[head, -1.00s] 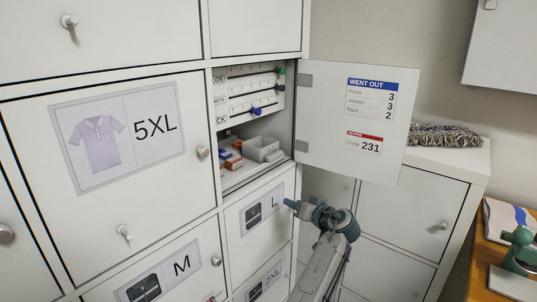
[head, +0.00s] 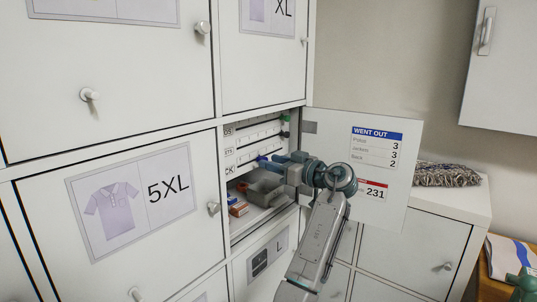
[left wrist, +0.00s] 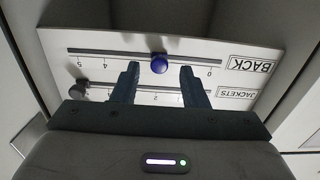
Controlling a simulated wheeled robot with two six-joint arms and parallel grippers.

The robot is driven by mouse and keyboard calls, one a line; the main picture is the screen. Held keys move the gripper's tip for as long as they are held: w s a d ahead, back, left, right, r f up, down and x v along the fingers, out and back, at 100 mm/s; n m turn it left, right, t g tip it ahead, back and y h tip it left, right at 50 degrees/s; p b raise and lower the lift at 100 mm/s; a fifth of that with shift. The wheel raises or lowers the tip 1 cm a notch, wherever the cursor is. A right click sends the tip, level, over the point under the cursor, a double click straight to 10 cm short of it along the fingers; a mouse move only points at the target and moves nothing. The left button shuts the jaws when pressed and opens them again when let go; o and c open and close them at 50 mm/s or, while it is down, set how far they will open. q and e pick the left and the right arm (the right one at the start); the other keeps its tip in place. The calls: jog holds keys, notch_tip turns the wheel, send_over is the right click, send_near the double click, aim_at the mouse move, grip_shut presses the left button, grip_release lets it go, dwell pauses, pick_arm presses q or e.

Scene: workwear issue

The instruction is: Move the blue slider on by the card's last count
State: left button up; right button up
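In the left wrist view, the blue slider (left wrist: 159,64) stands near the middle of a scale marked from 5 at left to 0 at right. My left gripper (left wrist: 160,68) is open, one finger on each side of the knob, with gaps showing. In the head view, my left gripper (head: 276,160) reaches into the compartment. The card (head: 375,148) on the open door reads WENT OUT, with 3, 3 and, last, Back 2.
The open door (head: 335,125) stands just right of my arm. A dark knob (left wrist: 80,90) sits on the JACKETS rail beside the BACK rail. A green knob (head: 284,118) is on the upper rail. Small boxes (head: 238,208) and a grey tray (head: 265,190) lie below the rails.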

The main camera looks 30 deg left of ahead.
pick_arm(q)
jog(key=shift+w+a, duration=0.1)
jog(key=shift+a, duration=0.9)
